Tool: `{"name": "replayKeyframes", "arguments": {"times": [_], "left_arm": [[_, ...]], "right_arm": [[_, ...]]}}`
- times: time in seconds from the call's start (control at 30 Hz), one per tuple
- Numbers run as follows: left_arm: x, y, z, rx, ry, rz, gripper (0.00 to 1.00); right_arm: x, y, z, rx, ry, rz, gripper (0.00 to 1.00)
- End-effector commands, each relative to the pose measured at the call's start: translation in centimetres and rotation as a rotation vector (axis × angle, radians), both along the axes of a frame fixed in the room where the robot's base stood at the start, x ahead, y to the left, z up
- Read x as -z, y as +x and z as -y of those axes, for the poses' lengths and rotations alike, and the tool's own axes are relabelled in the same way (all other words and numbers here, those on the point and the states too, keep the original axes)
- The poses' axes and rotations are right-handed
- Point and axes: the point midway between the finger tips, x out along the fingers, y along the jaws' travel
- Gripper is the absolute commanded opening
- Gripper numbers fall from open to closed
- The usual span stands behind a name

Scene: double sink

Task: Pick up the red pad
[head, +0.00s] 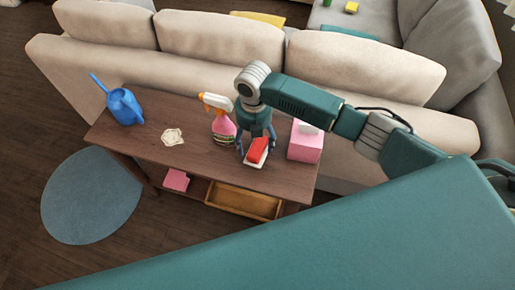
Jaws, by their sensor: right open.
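The red pad (258,149) lies on a small white base (254,165) near the front edge of the brown wooden table (195,159), right of its middle. My right gripper (255,153) comes down over the pad from above, with its dark fingers spread to either side of it. The jaws are open, and I cannot tell whether a finger touches the pad. My left gripper is not in view.
A pink spray bottle (222,128) stands close left of the gripper, and a pink tissue box (305,143) close right. A crumpled cream cloth (173,137) and blue watering can (123,106) are farther left. A beige sofa (220,45) backs the table.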

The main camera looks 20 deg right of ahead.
Motion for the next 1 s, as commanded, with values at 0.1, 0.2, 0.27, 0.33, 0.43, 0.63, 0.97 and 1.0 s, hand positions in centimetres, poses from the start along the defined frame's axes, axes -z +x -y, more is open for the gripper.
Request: {"name": "replayKeyframes", "arguments": {"times": [0.1,0.2,0.27,0.33,0.43,0.63,0.97,1.0], "left_arm": [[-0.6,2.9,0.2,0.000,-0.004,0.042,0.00],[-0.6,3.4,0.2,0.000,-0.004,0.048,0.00],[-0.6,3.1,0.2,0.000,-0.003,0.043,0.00],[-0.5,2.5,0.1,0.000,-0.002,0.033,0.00],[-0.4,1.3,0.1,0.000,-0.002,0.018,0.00],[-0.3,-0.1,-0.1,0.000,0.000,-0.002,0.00],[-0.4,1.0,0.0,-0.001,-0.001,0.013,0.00],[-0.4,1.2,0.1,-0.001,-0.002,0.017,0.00]], "right_arm": [[1.8,-0.3,0.1,0.000,0.000,-0.003,0.72],[2.6,-0.2,0.0,0.000,0.000,-0.001,0.72],[2.9,-0.2,0.1,0.000,-0.001,-0.001,0.72],[2.9,-0.2,0.1,-0.001,0.000,0.000,0.72],[2.9,-0.2,0.1,-0.001,0.000,0.000,0.72],[2.8,-0.2,0.1,0.000,0.000,0.000,0.38],[2.8,-0.2,0.1,0.000,0.000,0.001,0.26],[2.7,-0.1,0.1,0.000,0.000,0.001,0.26]]}}
